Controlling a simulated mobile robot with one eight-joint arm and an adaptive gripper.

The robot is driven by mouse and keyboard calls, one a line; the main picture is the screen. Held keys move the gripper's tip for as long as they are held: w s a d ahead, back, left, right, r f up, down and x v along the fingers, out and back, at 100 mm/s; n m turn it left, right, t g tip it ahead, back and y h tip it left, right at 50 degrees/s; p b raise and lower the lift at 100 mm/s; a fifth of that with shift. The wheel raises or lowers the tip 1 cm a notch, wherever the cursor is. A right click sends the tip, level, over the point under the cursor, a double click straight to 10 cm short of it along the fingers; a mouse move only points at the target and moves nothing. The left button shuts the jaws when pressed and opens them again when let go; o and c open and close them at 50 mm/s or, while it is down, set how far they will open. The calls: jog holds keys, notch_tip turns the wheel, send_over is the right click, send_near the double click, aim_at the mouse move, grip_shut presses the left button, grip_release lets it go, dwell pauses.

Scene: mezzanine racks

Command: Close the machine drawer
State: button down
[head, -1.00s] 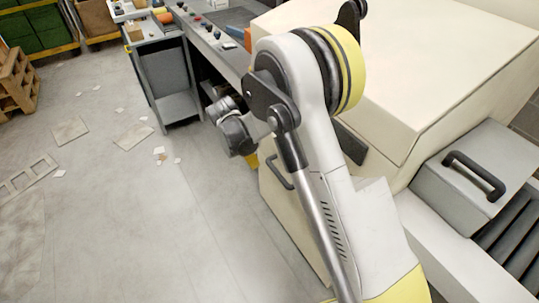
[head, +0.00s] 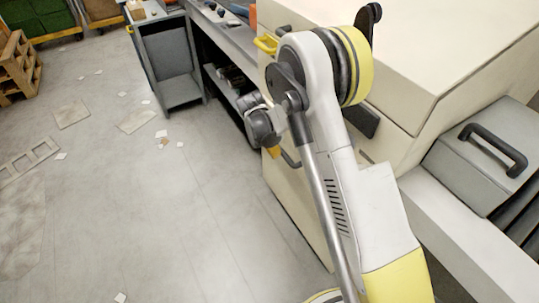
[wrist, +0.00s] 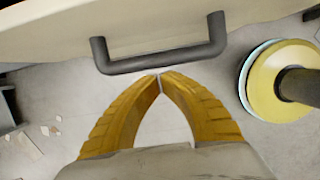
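The machine (head: 430,60) is a large cream cabinet at the right of the head view. A cream front with a dark handle (head: 291,159) shows low on its side, behind my arm. In the wrist view, the cream drawer front (wrist: 150,22) crosses the top, and its dark grey bar handle (wrist: 165,59) juts toward me. My gripper (wrist: 160,76) has yellow fingers with their tips together and nothing between them. The tips are just short of the handle bar; I cannot tell whether they touch. How far the drawer stands out is hard to tell.
A grey box with a black handle (head: 493,147) sits at the right. A grey workbench (head: 215,40) and an open grey cabinet (head: 170,60) stand at the back. Wooden pallets (head: 18,70) are at the far left. The floor left of the machine is open, with scattered paper scraps.

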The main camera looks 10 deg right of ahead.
jog(key=d, duration=0.1)
jog(key=w+d, duration=0.1)
jog(key=d, duration=0.3)
jog(key=shift+w+d, duration=0.15)
jog(key=shift+w, duration=0.25)
jog(key=s+a+r+p, duration=0.2)
jog(key=a+r+p, duration=0.2)
jog(key=r, duration=0.6)
jog(key=a, duration=0.2)
jog(key=shift+a+r+p, duration=0.25)
jog(key=shift+a+p, duration=0.05)
